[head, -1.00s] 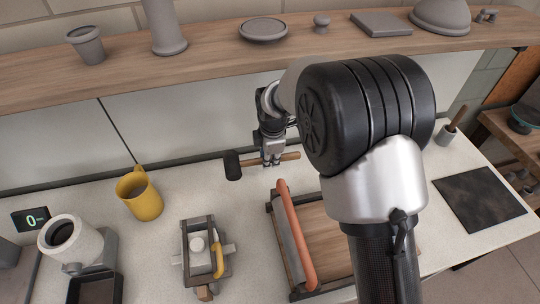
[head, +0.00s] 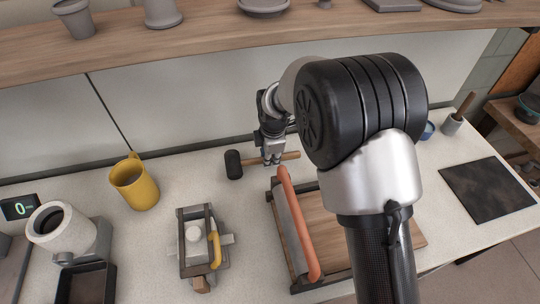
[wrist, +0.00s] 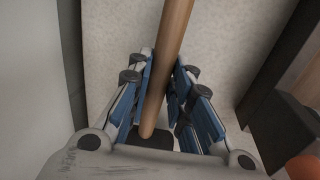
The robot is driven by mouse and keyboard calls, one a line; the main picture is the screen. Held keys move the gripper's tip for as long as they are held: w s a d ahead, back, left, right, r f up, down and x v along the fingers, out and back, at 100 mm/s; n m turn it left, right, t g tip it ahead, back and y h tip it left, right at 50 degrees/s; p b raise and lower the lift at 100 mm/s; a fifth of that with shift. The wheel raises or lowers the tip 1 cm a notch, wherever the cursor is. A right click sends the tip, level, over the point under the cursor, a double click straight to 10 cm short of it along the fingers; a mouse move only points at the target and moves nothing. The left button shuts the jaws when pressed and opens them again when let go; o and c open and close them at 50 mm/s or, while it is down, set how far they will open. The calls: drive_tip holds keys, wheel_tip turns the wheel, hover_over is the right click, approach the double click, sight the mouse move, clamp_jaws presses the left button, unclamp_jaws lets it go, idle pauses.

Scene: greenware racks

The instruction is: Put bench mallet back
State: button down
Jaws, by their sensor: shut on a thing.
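The bench mallet has a black head (head: 234,164) and a light wooden handle (head: 290,156). My gripper (head: 272,158) is shut on the handle near its middle, close to the back wall of the counter, left of my large arm joint. The mallet lies roughly level, head to the left; the head view does not show clearly how high it is above the counter. In the wrist view, the blue-padded fingers (wrist: 160,88) close around the handle (wrist: 172,35), and the dark head (wrist: 152,140) is partly hidden by the gripper body.
A wooden board frame with an orange roller (head: 298,225) lies below the mallet. A yellow mug (head: 134,184), a small clamp-like device (head: 203,245) and a white pot (head: 61,230) stand left. A dark mat (head: 487,190) lies right. A shelf (head: 230,50) runs above. My arm hides part of the counter.

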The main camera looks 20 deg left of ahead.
drive_tip(key=shift+f+b, duration=0.3)
drive_tip(key=shift+f, duration=0.15)
drive_tip(key=c, duration=1.4)
unclamp_jaws()
drive_tip(key=shift+o, duration=0.2)
drive_tip(key=o, duration=0.5)
drive_tip(key=shift+r, duration=0.2)
drive_tip(key=shift+p+v, duration=1)
drive_tip(key=shift+v, duration=1.8)
